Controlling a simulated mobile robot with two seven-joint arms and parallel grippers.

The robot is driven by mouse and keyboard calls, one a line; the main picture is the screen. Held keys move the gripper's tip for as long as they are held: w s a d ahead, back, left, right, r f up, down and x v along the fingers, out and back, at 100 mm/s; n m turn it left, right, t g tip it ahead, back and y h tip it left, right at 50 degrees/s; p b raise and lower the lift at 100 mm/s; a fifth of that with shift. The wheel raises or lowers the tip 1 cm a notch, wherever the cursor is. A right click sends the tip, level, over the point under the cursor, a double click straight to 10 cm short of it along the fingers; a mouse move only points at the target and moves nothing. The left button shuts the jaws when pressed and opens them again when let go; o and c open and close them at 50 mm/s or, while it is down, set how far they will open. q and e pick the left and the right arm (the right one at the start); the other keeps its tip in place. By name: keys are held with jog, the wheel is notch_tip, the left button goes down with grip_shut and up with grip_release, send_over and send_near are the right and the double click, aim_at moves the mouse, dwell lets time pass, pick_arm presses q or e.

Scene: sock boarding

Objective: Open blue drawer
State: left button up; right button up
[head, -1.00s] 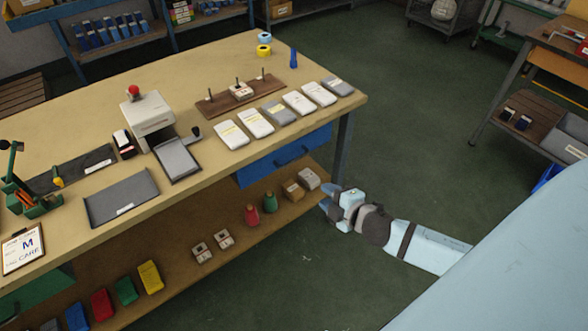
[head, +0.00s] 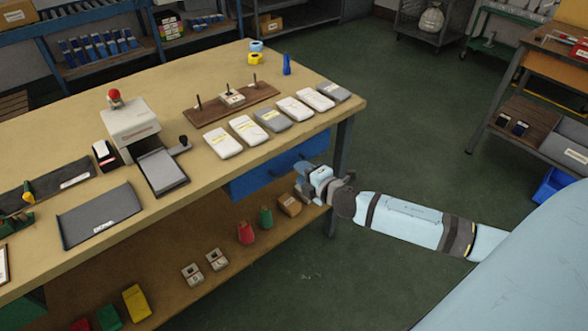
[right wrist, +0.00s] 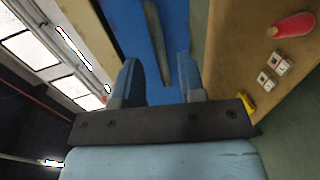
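The blue drawer (head: 248,184) sits under the right end of the workbench top, and its front looks closed. Its bar handle (head: 282,170) is partly hidden behind my right gripper in the head view. My right gripper (head: 304,175) is at the right part of the drawer front. In the right wrist view its two fingers (right wrist: 157,82) are spread apart, with the drawer front (right wrist: 176,30) ahead. The handle (right wrist: 155,45) runs between the lines of the fingers, apparently just beyond the tips. Nothing is gripped. My left gripper is not in view.
The bench top (head: 215,178) overhangs the drawer. A lower shelf (head: 185,265) holds red and green cones, a cardboard box (head: 289,205) and small blocks. A bench leg (head: 340,150) stands just behind my right gripper. The green floor in front is free.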

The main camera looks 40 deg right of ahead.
jog(key=shift+x, duration=2.1)
grip_shut()
